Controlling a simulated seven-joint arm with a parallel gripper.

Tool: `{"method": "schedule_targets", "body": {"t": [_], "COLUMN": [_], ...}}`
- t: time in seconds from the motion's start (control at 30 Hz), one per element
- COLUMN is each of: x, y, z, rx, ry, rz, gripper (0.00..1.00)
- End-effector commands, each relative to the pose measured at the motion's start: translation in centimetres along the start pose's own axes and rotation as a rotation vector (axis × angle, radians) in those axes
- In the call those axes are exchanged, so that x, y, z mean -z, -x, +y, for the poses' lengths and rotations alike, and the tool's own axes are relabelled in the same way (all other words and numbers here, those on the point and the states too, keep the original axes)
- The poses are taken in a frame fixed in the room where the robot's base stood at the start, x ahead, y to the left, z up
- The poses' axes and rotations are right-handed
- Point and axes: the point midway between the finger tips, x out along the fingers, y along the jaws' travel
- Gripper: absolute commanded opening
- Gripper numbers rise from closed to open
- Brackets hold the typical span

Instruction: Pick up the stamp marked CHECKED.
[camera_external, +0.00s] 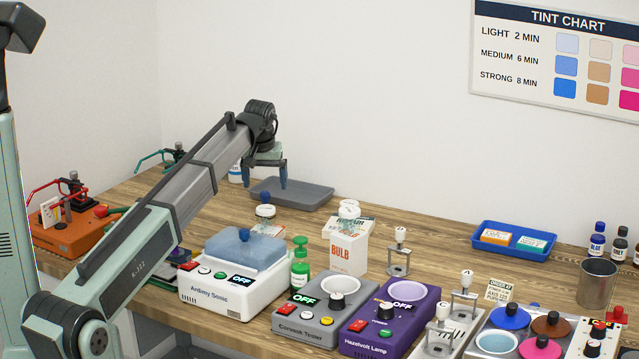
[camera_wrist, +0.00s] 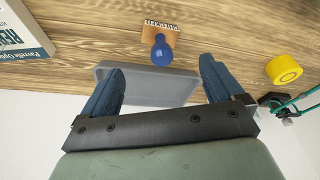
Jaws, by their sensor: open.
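A stamp (camera_wrist: 161,42) with a round blue knob and a wooden base shows at the top middle of the wrist view. A pale label with dark lettering lies along its far edge in that picture; the letters are too small to read surely. A blue knob (camera_external: 265,197) in front of the grey tray in the external view seems to be the same stamp. My gripper (camera_external: 268,178) is open and empty above the tray area. In the wrist view my gripper (camera_wrist: 162,68) has its fingers apart, pointing towards the stamp, with the stamp beyond the fingertips and apart from them.
A grey tray (camera_external: 318,196) lies at the back. A white box (camera_external: 345,252), green bottle (camera_external: 300,268) and white Ardimy Sonic machine (camera_external: 220,297) stand nearby. A yellow roll (camera_wrist: 285,69) and a book (camera_wrist: 22,30) flank the stamp in the wrist view.

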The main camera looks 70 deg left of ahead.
Motion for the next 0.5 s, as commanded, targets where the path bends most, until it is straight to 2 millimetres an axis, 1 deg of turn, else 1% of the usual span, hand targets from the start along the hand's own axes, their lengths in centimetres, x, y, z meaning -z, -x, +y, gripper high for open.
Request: {"method": "schedule_targets", "body": {"t": [0.03,0.2,0.4,0.5], "x": [0.0,0.0,-0.1,-0.2], "y": [-0.8,-2.3,-2.9,-3.5], "z": [0.0,0.0,0.0,-0.1], "rx": [0.0,0.0,0.0,0.0], "ry": [0.0,-0.001,-0.001,-0.001], "rz": [-0.001,0.0,0.0,0.001], "gripper": [0.94,0.94,0.94,0.94]}}
